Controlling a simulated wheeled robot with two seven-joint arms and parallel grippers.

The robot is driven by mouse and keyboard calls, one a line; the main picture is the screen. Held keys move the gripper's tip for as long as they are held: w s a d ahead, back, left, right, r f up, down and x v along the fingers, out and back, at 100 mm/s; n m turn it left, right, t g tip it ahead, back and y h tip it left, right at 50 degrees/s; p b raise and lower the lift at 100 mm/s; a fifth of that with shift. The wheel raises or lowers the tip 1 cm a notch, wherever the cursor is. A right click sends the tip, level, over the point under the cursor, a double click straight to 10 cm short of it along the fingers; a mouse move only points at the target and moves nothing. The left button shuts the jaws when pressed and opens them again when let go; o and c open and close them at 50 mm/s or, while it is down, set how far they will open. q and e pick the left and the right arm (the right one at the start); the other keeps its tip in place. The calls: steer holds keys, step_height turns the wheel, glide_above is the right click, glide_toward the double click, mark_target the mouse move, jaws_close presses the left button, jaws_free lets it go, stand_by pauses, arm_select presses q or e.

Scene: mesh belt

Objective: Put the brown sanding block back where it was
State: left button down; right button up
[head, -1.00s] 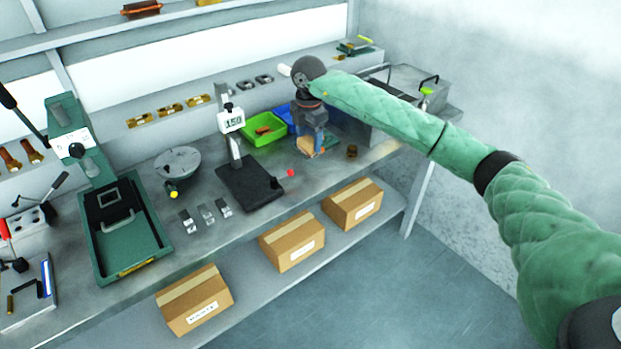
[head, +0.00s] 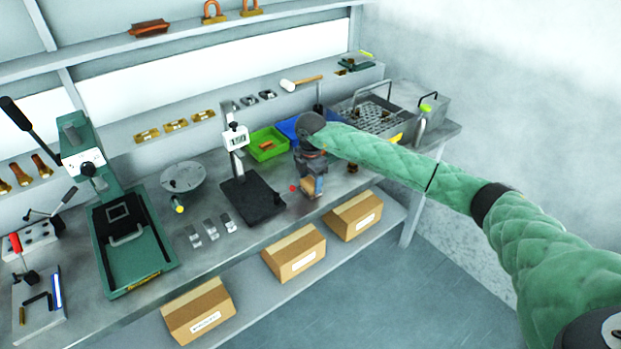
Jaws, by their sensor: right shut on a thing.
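The brown sanding block (head: 307,187) shows as a tan-brown piece at the tips of my right gripper (head: 313,186). The right gripper is shut on it and points down, near the front edge of the workbench, to the right of the black stand. The fingers and wrist hide part of the block. I cannot tell whether the block touches the bench top or hangs just above it. My left gripper is not in view.
A green bin (head: 268,146) and a blue bin (head: 288,128) stand behind the gripper. The black gauge stand (head: 252,198) is close on its left. A grey mesh-topped box (head: 400,97) stands at the right. Cardboard boxes (head: 295,254) sit on the lower shelf.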

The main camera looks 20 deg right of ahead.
mark_target(311, 182)
steer(key=shift+f, duration=0.2)
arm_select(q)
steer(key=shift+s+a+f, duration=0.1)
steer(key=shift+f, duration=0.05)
arm_select(e)
steer(key=shift+f, duration=0.15)
steer(key=o, duration=0.9)
steer(key=shift+o, duration=0.2)
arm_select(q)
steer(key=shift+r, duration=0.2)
arm_select(e)
steer(key=shift+r, duration=0.25)
arm_select(q)
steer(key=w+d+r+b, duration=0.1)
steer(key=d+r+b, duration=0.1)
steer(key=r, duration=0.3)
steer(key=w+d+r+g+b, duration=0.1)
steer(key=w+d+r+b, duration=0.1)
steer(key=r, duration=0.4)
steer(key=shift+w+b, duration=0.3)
steer(key=shift+b, duration=0.45)
arm_select(e)
step_height(311, 182, up, 12)
